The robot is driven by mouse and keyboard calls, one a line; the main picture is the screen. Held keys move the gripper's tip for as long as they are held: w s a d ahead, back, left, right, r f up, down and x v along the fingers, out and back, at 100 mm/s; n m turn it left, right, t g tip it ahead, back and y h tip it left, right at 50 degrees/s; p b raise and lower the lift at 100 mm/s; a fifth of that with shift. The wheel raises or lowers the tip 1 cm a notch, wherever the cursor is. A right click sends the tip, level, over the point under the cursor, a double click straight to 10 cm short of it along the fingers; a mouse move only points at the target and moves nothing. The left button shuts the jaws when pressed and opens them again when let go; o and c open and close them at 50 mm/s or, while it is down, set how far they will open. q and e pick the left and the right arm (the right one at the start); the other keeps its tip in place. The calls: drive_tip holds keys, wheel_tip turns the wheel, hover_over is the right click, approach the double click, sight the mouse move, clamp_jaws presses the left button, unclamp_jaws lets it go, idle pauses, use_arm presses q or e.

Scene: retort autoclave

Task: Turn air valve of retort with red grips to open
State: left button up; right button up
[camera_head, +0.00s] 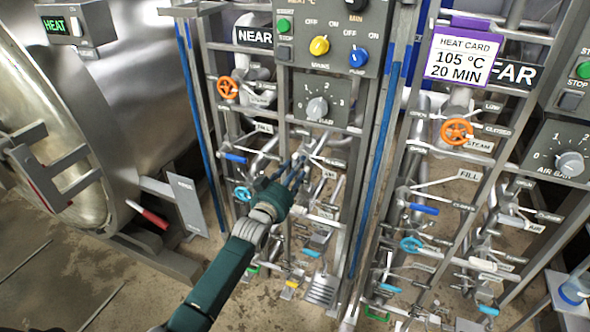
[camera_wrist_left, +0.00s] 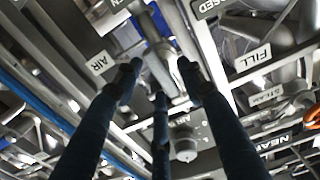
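The near retort (camera_head: 140,85) is a large steel drum on the left with a red grip (camera_head: 148,214) low on its front. My left gripper (camera_head: 291,174) is at the near panel's pipework, below the air dial. In the left wrist view its three dark fingers (camera_wrist_left: 160,72) are spread apart, with a silver valve part (camera_wrist_left: 164,72) between and beyond their tips. A label reading AIR (camera_wrist_left: 100,63) is beside it. Whether the fingers touch the valve I cannot tell; in the head view the fingers partly hide it. My right gripper is not in view.
A near control panel (camera_head: 330,96) with knobs is above my gripper. An orange wheel (camera_head: 228,88), a blue lever (camera_head: 234,158) and a teal wheel (camera_head: 243,193) are to its left. Upright posts (camera_head: 372,160) stand close on its right. The far panel's valves (camera_head: 425,209) lie beyond.

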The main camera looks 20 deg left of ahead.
use_arm(q)
drive_tip(key=s, duration=1.2)
drive_tip(key=shift+a, duration=0.2)
drive_tip(key=s+d+f+g, duration=0.1)
drive_tip(key=s+f+g, duration=0.3)
drive_tip(key=f, duration=0.8)
drive_tip(key=s+f+g, duration=0.1)
drive_tip(key=s+f, duration=0.6)
drive_tip(key=f, duration=0.5)
drive_tip(key=s+d+f+g, duration=0.1)
drive_tip(key=s+f+g, duration=0.3)
drive_tip(key=f, duration=0.8)
drive_tip(key=s+f+g, duration=0.2)
drive_tip(key=s+f, duration=0.5)
drive_tip(key=s, duration=0.6)
drive_tip(key=s+d+f+m+g, duration=0.1)
drive_tip(key=s+f+g, duration=0.2)
drive_tip(key=s, duration=1)
drive_tip(key=s+d+f+m+g, duration=0.1)
drive_tip(key=s+f+g, duration=0.2)
drive_tip(key=s+f, duration=0.7)
drive_tip(key=s, duration=0.4)
drive_tip(key=shift+f+y, duration=0.3)
